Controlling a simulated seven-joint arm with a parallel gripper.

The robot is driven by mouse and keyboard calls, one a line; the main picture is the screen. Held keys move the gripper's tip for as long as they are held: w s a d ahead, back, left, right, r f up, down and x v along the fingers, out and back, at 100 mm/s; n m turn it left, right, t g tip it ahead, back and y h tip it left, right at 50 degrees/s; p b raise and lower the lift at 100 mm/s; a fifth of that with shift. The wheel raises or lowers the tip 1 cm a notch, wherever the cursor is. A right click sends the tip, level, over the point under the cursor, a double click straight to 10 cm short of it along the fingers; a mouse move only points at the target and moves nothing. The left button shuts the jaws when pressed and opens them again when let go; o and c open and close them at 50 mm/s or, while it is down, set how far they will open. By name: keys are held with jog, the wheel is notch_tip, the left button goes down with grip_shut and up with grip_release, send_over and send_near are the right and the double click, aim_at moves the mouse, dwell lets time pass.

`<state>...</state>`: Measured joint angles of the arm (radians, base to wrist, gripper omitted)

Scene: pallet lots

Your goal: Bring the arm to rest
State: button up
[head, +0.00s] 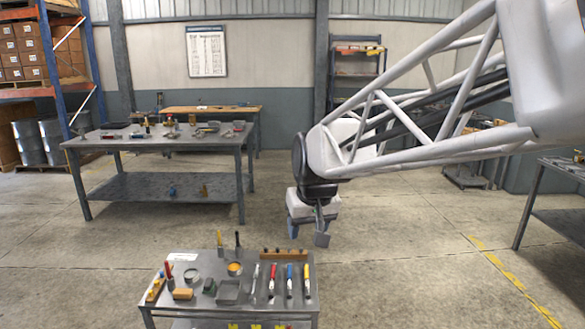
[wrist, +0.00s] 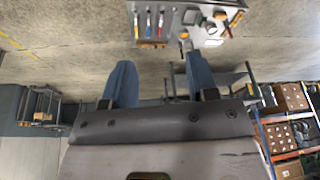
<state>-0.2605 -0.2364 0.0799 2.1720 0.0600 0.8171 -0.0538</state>
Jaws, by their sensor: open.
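My gripper (head: 308,232) hangs from my arm in the middle of the head view, pointing down, with its two fingers apart and nothing between them. In the wrist view my gripper (wrist: 160,75) shows two blue-grey fingers spread wide, with bare floor seen between them. It is in the air, clear of the small metal table (head: 212,312) that stands low in the head view. That table also shows upside down at the top of the wrist view (wrist: 182,38).
The small table bears a row of coloured-handled tools (head: 290,283), a yellow-topped tin (head: 235,268) and small blocks. A larger workbench (head: 118,145) stands back left, a rack (head: 62,75) with boxes far left, and another bench (head: 562,170) at right. Floor between them is open.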

jog(key=s+d+f+m, duration=0.1)
jog(key=s+d+f, duration=0.2)
jog(key=s+d, duration=0.4)
jog(key=s+d+f+m+h, duration=0.1)
jog(key=s+d, duration=0.7)
jog(key=s, duration=0.9)
notch_tip(320, 180, down, 2)
jog(key=shift+d+f+m+g+h, duration=0.1)
jog(key=shift+d+m+g+h, duration=0.2)
jog(key=shift+m, duration=0.4)
